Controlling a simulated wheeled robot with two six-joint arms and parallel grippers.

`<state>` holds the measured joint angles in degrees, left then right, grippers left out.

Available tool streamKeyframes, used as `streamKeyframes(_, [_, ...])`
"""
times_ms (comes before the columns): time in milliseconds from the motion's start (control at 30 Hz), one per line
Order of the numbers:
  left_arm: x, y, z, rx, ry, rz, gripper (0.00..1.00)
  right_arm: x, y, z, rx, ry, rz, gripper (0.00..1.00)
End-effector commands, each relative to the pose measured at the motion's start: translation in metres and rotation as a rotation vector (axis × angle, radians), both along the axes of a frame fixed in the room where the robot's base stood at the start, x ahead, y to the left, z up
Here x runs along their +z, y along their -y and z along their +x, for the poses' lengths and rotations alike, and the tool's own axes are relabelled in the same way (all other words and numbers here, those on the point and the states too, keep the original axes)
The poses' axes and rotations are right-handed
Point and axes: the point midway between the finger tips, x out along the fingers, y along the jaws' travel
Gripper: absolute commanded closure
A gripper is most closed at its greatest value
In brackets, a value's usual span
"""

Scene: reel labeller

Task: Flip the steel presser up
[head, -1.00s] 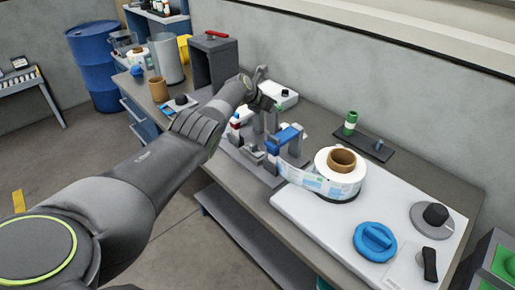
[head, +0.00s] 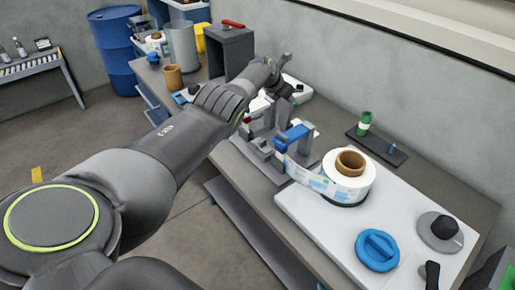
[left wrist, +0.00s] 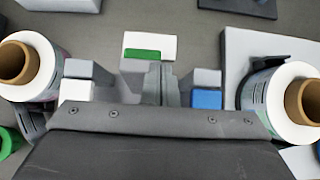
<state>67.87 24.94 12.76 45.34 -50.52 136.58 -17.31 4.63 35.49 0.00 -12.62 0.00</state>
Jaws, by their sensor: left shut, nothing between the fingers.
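The labeller is a grey stand with upright posts and a blue block (head: 293,137) on the bench. A small grey metal part (head: 262,148) sits at its front left; I cannot tell for sure whether this is the steel presser. My left gripper (head: 284,74) is shut and empty, above and behind the labeller's posts, apart from the blue block. In the left wrist view, narrow grey metal pieces (left wrist: 160,85) stand mid-picture between a white block (left wrist: 76,91) and the blue block (left wrist: 206,98). My right gripper is out of view.
A label roll (head: 361,180) stands right of the labeller on a white plate (head: 318,222), with a blue knob (head: 377,250) in front. A green-capped bottle (head: 365,121) stands on a dark tray behind. A dark box (head: 229,55) stands at the back left.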

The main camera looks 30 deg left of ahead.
Motion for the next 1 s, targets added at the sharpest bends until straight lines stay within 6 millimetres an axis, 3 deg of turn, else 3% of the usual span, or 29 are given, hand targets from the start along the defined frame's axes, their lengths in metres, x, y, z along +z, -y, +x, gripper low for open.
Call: streamKeyframes(1000, [0.0073, 0.0061, 0.0015, -0.004, -0.007, 0.001, 1.00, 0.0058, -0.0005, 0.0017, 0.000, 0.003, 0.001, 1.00])
